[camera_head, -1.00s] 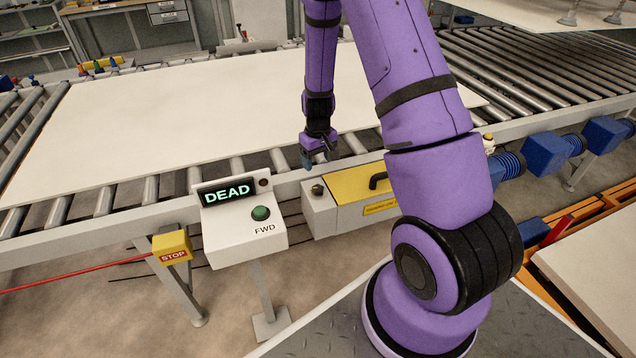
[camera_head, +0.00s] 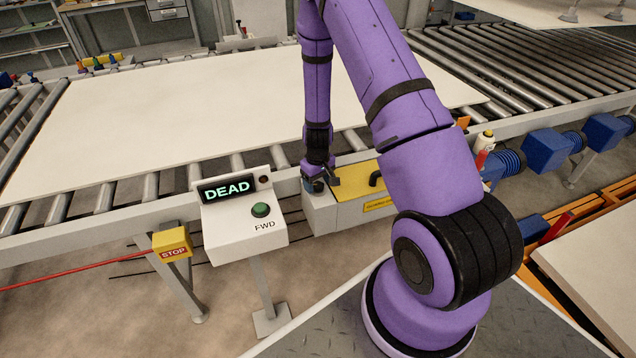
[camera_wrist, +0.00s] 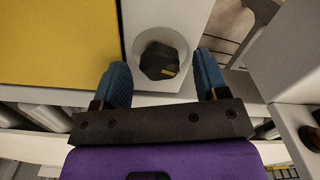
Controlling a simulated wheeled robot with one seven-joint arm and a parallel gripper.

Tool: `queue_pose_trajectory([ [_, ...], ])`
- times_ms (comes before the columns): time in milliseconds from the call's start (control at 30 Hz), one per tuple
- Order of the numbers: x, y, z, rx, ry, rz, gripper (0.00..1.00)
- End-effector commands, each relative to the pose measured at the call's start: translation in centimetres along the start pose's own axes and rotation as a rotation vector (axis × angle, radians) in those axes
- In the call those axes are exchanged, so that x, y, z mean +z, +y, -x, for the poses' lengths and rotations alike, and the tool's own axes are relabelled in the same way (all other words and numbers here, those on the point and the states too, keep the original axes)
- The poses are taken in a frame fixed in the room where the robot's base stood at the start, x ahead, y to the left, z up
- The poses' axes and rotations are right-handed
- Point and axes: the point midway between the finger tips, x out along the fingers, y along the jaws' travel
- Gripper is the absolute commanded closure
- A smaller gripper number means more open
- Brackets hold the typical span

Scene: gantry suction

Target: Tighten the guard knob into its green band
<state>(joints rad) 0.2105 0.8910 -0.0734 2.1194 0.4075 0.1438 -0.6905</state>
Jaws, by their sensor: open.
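The guard knob (camera_wrist: 158,64) is dark and many-sided, with a small yellow mark on its edge, in the wrist view. It sits in a round pale recess or ring (camera_wrist: 183,47) on a light-grey housing; I see no green band there. My gripper (camera_wrist: 161,66) is open, its blue fingers on either side of the knob, with a gap visible on both sides. In the head view my gripper (camera_head: 319,182) is over the left end of the guard box (camera_head: 322,216) and hides the knob.
The yellow guard cover (camera_head: 350,179) with a black handle (camera_head: 376,179) lies right of the gripper. A control stand (camera_head: 240,225) reading DEAD, with a green FWD button (camera_head: 260,210), stands close on the left. A yellow STOP box (camera_head: 171,243) is further left. A white panel (camera_head: 190,110) lies on the rollers behind.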

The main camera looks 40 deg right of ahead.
Motion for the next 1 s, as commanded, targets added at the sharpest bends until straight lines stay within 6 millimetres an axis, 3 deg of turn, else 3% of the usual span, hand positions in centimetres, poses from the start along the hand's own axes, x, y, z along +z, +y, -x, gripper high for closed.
queue_pose_trajectory([
  [367,-0.01,0.02,-0.5,0.0,0.0,0.0,0.33],
  [600,0.0,0.02,-0.48,0.0,0.0,-0.001,0.82],
  [800,0.0,0.02,-0.48,0.0,0.0,-0.037,0.82],
  [1000,0.01,0.01,-0.49,0.0,0.0,-0.22,0.82],
])
